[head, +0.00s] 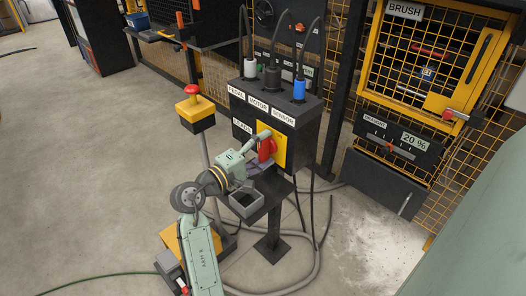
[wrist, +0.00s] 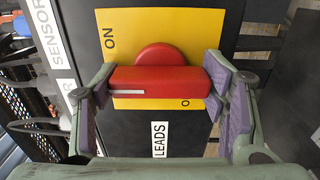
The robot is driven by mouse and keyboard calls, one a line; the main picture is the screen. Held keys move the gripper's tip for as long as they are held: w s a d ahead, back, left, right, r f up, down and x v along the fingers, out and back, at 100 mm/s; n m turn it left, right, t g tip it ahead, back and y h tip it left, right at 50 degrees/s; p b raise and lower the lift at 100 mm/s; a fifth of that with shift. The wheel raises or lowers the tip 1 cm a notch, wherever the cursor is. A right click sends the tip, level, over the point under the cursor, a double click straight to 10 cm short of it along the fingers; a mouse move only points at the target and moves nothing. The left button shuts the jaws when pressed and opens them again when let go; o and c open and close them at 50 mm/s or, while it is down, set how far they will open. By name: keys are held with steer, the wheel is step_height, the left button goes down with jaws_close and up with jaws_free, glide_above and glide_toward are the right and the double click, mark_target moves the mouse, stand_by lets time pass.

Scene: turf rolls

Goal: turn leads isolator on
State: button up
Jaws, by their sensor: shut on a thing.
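The leads isolator is a red rotary handle (head: 267,149) on a yellow plate (head: 281,152), on the front of a black box. In the wrist view the red handle (wrist: 160,81) lies level across the picture, its white mark toward the left end. "ON" is printed at the plate's upper left; another word at lower right is mostly hidden behind the handle and finger. A "LEADS" label (wrist: 159,140) is below. My gripper (wrist: 160,88) is shut on the handle, one purple-padded finger at each end. In the head view my gripper (head: 261,143) reaches the handle from the left.
The black box (head: 300,112) carries three plugs with cables, labelled pedal, motor and sensor. A grey open tray (head: 246,203) sits below. A yellow post with a red button (head: 193,92) stands left. A yellow brush cage (head: 425,55) is at right. Cables lie on the floor.

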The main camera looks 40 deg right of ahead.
stand_by(0.4)
steer(key=o, duration=1.2)
steer(key=shift+c, duration=0.2)
steer(key=s+a, duration=0.1)
steer(key=a, duration=1.1)
